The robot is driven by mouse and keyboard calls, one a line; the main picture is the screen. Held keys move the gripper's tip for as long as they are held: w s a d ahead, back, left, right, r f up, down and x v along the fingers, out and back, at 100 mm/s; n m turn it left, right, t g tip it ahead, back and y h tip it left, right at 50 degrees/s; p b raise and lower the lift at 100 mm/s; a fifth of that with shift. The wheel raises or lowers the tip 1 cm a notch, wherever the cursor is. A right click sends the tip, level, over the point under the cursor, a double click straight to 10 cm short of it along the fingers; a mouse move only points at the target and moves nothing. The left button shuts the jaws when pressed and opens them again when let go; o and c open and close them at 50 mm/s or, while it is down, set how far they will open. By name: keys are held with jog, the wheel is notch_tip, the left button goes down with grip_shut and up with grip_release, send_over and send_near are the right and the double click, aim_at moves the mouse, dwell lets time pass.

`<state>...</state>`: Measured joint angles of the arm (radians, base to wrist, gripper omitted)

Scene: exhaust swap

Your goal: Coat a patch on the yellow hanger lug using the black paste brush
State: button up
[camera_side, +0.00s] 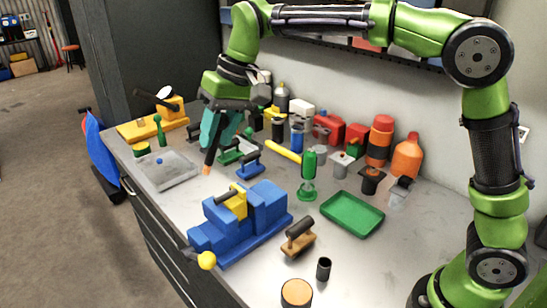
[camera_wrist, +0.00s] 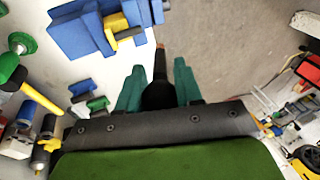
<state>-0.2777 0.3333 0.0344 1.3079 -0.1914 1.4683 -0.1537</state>
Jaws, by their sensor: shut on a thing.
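My gripper (camera_side: 216,140) has teal fingers and is shut on the black paste brush (camera_side: 210,158), which points down with an orange tip. In the wrist view the brush (camera_wrist: 159,72) stands between the fingers. The yellow hanger lug (camera_side: 237,204) appears clamped in the blue vise (camera_side: 264,206) at the bench's front. The lug also shows in the wrist view (camera_wrist: 123,33), left of the brush tip. In the side view the brush tip is behind and left of the lug, apart from it. Whether any paste is on the lug cannot be told.
A grey plate (camera_side: 165,170) lies left of the brush. A green tray (camera_side: 352,213), a green-handled tool on a stand (camera_side: 308,175) and a wooden-based stamp (camera_side: 298,240) stand right of the vise. Bottles and boxes line the back. Bare bench lies between the plate and vise.

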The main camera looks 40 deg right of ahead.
jog(key=shift+r, duration=0.5)
notch_tip(320, 180, down, 8)
jog(key=shift+d+f, duration=0.15)
jog(key=shift+d, duration=0.2)
jog(key=shift+d+f, duration=0.1)
jog(key=shift+d, duration=0.7)
grip_shut()
jog(key=shift+d, duration=2.05)
jog(key=shift+a, duration=3.15)
jog(key=shift+a+r, duration=0.1)
jog(key=shift+r, duration=4.15)
